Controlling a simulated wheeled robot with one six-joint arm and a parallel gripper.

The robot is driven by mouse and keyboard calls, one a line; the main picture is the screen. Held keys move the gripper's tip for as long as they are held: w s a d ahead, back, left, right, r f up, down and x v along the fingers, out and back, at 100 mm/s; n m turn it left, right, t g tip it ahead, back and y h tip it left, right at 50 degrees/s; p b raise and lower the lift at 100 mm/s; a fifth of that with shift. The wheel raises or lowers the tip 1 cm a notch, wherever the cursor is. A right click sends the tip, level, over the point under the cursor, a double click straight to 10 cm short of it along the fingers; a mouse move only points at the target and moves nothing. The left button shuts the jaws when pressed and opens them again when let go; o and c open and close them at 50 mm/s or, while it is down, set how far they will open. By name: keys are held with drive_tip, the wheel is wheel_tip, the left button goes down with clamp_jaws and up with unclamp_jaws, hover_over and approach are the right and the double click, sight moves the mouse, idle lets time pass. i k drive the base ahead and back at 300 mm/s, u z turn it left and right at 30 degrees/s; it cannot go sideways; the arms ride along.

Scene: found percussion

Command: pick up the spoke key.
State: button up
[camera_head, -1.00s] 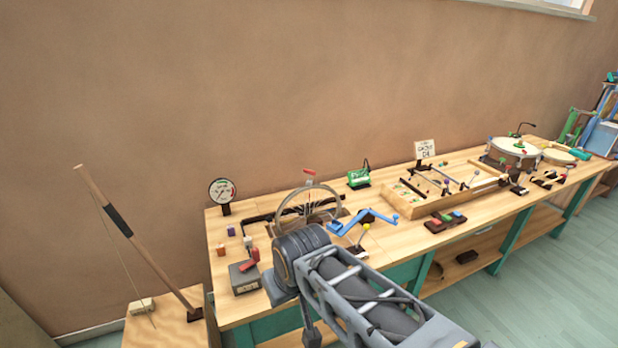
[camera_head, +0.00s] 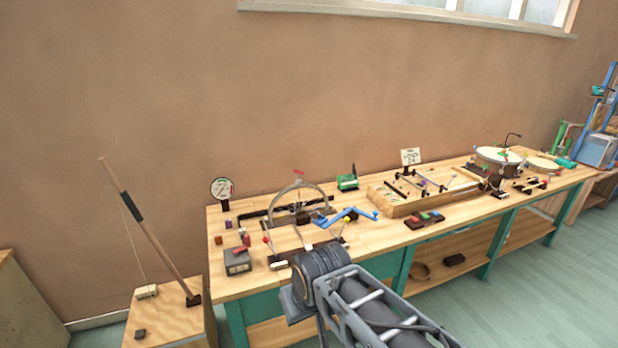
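I cannot clearly make out the spoke key. A small red piece (camera_head: 299,172) sits at the top of the spoked wheel (camera_head: 325,194) on the bench. Another small red piece (camera_head: 243,249) lies on a dark grey box (camera_head: 237,262) at the bench's left end. Either is too small to identify for sure. My arm reaches in from the lower right, in front of the bench's near edge. My gripper is not in view.
The wooden workbench (camera_head: 370,236) runs along the wall. A blue crank (camera_head: 345,215) is beside the wheel. A wooden box frame (camera_head: 400,209) and drums (camera_head: 498,155) stand farther right. A low plywood box with a leaning pole (camera_head: 152,235) stands left of the bench.

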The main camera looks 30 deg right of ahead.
sight(299, 180)
drive_tip(key=z, duration=0.15)
drive_tip(key=i, duration=1.2)
drive_tip(key=u, duration=0.75)
